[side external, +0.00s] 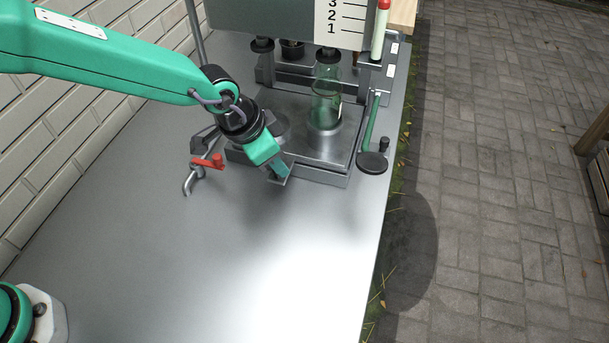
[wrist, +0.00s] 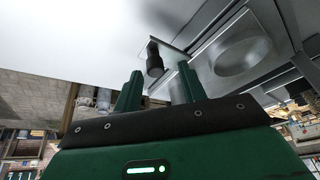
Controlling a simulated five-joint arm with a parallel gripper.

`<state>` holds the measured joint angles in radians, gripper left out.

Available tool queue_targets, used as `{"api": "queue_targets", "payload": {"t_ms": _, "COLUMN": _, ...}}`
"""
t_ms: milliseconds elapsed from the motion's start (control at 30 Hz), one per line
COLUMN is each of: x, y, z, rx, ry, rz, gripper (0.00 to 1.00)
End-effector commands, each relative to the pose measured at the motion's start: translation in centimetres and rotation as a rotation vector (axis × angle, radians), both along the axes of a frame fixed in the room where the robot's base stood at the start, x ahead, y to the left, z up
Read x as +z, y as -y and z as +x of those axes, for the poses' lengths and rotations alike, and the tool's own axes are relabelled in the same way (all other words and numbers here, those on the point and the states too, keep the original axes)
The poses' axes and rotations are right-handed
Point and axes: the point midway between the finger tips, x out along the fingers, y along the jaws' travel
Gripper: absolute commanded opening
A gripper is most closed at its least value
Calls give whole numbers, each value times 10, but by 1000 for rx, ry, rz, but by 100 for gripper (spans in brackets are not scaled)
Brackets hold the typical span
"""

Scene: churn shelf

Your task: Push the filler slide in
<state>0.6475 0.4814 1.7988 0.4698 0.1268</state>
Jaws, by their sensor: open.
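The filler slide (side external: 316,157) is a flat metal plate low at the filler's front, with round raised seats. A clear green-tinted bottle (side external: 326,104) stands upright on its right seat, under a dark nozzle. My gripper (side external: 281,170) is open and angled down at the slide's front edge, beside a small metal tab (side external: 276,181). In the wrist view, a black knob (wrist: 153,62) on a metal tab appears ahead of and between my two green fingertips (wrist: 159,72). An empty round seat (wrist: 241,54) lies to its right. I cannot tell whether the fingers touch the knob.
A red-handled tap (side external: 208,162) is left of the slide. A green lever (side external: 371,122) and round black pad (side external: 372,163) are at its right, near the table edge. The filler's grey panel (side external: 265,20) overhangs the back. The metal table (side external: 200,260) is clear in front.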

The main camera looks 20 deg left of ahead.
Motion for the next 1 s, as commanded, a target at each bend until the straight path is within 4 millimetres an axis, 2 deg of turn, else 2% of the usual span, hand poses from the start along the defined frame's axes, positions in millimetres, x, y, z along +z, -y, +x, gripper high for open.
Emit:
{"api": "queue_targets", "payload": {"t_ms": 600, "x": 59, "y": -15, "z": -18, "rx": 1, "ry": 2, "rz": -1, "gripper": 41}}
{"api": "queue_targets", "payload": {"t_ms": 1000, "x": 64, "y": -17, "z": -21, "rx": 1, "ry": 0, "rz": 0, "gripper": 41}}
